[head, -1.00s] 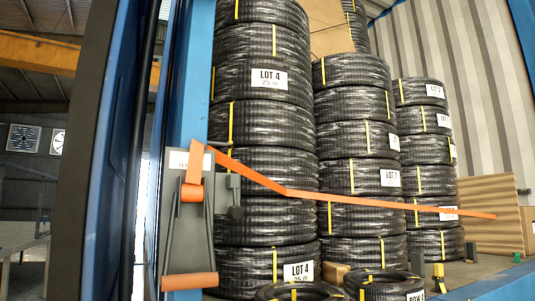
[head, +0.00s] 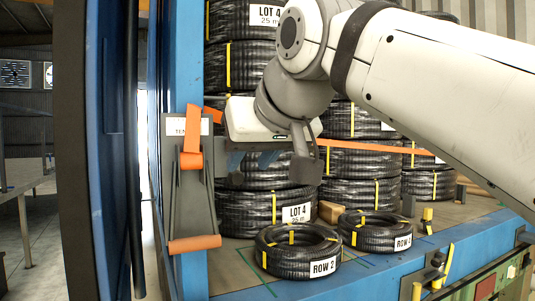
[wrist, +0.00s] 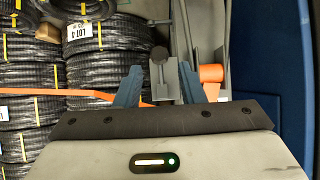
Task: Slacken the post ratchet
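The post ratchet is a grey plate and lever (head: 192,205) on the blue post, with an orange strap (head: 350,147) wound on its spool and an orange grip (head: 194,243) at the lever's lower end. My gripper (head: 250,163) is at the right side of the ratchet, above the knob's height. In the wrist view my gripper (wrist: 160,68) is open, its two blue fingers on either side of the knob's bracket. I cannot tell whether they touch it. The orange grip is outside the wrist view.
Stacks of black hose coils (head: 260,212) stand behind the strap. Two loose coils, ROW 2 (head: 297,250) and another ROW-labelled one (head: 375,231), lie on the deck near its blue front edge (head: 300,287). A dark blue upright (head: 105,150) stands to the left.

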